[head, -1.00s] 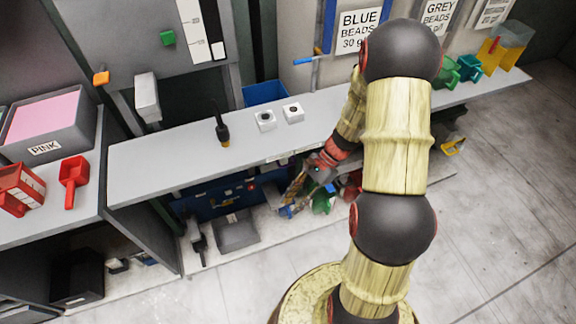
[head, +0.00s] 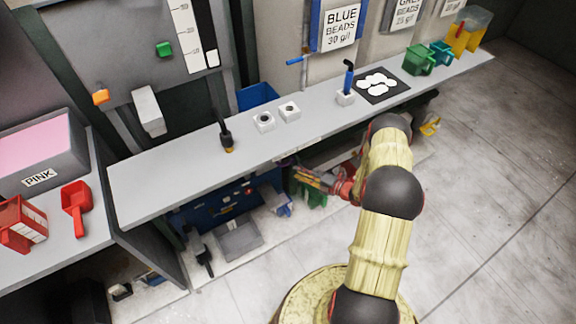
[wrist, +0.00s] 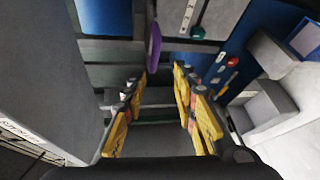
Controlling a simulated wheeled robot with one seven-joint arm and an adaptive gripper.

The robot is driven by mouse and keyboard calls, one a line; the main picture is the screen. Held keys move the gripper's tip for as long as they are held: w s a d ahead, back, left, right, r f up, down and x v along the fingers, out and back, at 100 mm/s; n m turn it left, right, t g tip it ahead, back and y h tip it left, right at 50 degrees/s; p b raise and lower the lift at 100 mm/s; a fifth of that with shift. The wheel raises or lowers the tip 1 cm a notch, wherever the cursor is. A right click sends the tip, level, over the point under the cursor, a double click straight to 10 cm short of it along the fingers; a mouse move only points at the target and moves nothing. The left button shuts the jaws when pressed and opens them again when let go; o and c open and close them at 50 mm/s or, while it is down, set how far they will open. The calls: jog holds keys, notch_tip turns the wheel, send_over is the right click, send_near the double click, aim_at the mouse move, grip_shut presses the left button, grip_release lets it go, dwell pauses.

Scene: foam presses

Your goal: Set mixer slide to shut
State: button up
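My gripper (head: 293,172) is low in front of the bench in the head view, just below its front edge and pointing left. In the wrist view my gripper (wrist: 160,78) has its two yellow fingers apart with nothing between them. A flat purple piece (wrist: 153,47) stands just beyond the left fingertip, apart from it as far as I can tell. A green knob (wrist: 198,33) sits beside a pale marked strip (wrist: 187,14) farther up. I cannot tell which of these is the mixer slide. In the head view the blue machine (head: 208,202) under the bench is partly hidden by the bench top.
The bench top (head: 165,173) overhangs the space near my gripper. A grey bin (head: 238,240) stands below. In the wrist view a blue panel (wrist: 246,58) with a red button (wrist: 232,62) and a grey box (wrist: 265,105) lie right. Open floor (head: 480,200) is at right.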

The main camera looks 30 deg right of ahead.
aim_at(287, 163)
jog(key=w+m, duration=0.1)
jog(key=w, duration=0.1)
jog(key=w+a+b, duration=0.1)
jog(key=w, duration=0.2)
jog(key=w+a+m, duration=0.1)
jog(key=w, duration=0.1)
jog(key=shift+w+a+f+m+t+b, duration=0.25)
jog(key=shift+f+m+t+b, duration=0.05)
jog(key=shift+t+b, duration=0.1)
jog(key=c, duration=0.3)
jog(key=c, duration=0.4)
grip_shut()
